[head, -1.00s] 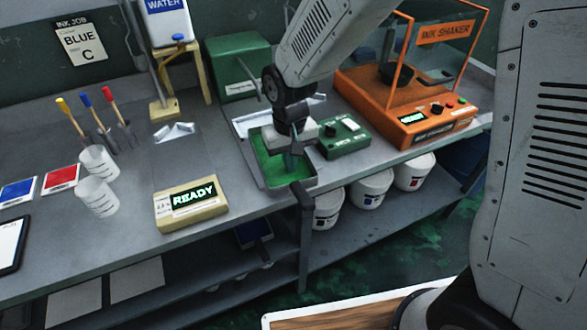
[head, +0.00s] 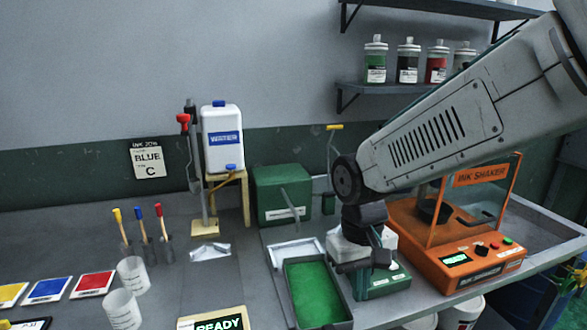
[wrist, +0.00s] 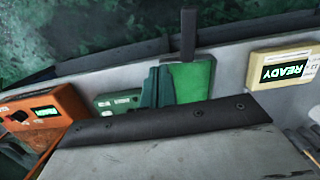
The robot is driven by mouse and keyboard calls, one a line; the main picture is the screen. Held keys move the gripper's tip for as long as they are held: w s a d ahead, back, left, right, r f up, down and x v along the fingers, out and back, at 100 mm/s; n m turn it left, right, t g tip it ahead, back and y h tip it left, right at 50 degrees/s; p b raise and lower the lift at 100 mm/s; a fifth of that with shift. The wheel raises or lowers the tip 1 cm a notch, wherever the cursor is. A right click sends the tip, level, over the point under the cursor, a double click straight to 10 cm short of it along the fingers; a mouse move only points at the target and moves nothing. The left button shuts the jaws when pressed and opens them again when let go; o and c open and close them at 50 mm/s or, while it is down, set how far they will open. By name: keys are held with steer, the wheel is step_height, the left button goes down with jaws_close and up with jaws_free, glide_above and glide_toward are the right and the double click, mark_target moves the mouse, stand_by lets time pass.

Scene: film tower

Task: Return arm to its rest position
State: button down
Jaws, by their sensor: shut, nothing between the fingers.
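My arm reaches in from the upper right in the head view. My gripper (head: 358,262) is at its end, in front of the green device (head: 378,285) and just right of the green-filled tray (head: 283,298). It holds nothing. Its closed teal fingers (wrist: 157,88) show in the wrist view, in front of the green surface of the tray. The fingertips are hard to make out in the head view.
The orange ink shaker (head: 470,262) stands close to the right of my gripper. A green box (head: 270,190), a water container (head: 222,150), brushes, cups (head: 132,275) and a READY display (head: 222,320) are on the bench. Shelved jars (head: 408,62) are behind the arm.

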steer(key=s+d+r+m+t, duration=0.1)
steer(key=s+d+r, duration=0.2)
steer(key=s+d, duration=0.3)
steer(key=s+d+r+m+t, duration=0.1)
steer(key=s+d+r+m, duration=0.1)
steer(key=s+d+r, duration=0.2)
steer(key=s+d, duration=0.3)
steer(key=s, duration=0.2)
steer(key=shift+s+d+r+y, duration=0.15)
steer(key=shift+d+r+y, duration=0.1)
steer(key=shift+r+y, duration=0.05)
steer(key=c, duration=1.9)
jaws_free()
steer(key=shift+s+d+r, duration=0.1)
steer(key=shift+d+r, duration=0.1)
steer(key=shift+r, duration=0.05)
steer(key=o, duration=0.5)
steer(key=shift+d+r+t, duration=0.1)
steer(key=shift+d+t, duration=0.05)
steer(key=shift+t, duration=0.15)
